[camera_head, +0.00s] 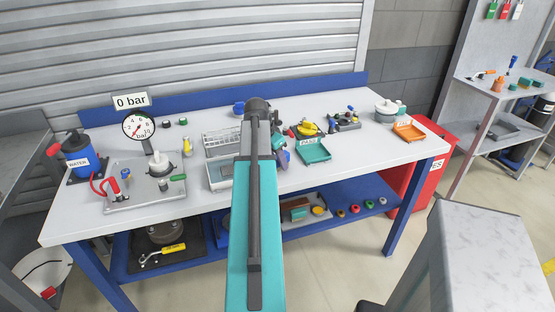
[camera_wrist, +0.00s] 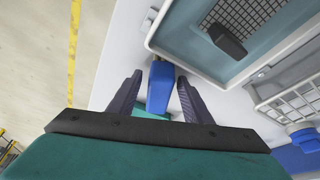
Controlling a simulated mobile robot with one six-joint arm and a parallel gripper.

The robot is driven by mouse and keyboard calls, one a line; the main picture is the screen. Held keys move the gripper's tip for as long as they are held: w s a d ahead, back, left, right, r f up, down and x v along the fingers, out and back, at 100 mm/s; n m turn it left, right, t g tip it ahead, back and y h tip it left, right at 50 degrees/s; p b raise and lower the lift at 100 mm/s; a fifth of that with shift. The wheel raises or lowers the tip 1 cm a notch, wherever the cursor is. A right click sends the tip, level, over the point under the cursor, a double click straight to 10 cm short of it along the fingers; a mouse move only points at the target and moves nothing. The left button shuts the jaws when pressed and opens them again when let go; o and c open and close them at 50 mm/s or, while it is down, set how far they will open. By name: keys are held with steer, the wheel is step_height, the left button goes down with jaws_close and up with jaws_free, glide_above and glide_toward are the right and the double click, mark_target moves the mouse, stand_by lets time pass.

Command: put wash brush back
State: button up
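A blue, handle-like thing with a dark end (camera_wrist: 159,88) lies between the fingers of my gripper (camera_wrist: 160,78) in the wrist view. It may be the wash brush, but its bristles cannot be made out. A gap shows on each side of it, so the fingers look open around it. In the head view my arm hides most of this spot, right of the pale wash tub (camera_head: 219,175). The tub's rim (camera_wrist: 190,62) also shows in the wrist view. A dark block (camera_wrist: 228,40) lies on the mesh inside it; I cannot tell what it is.
A white wire rack (camera_head: 222,142) stands behind the tub. A teal tray marked PASS (camera_head: 313,152) is close right of my gripper. An orange tray (camera_head: 409,132) is far right. The front-right tabletop is mostly clear.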

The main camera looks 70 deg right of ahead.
steer(key=shift+r, duration=0.2)
steer(key=b+v, duration=0.1)
steer(key=v, duration=1.1)
stand_by(0.4)
steer(key=shift+w, duration=0.1)
stand_by(0.6)
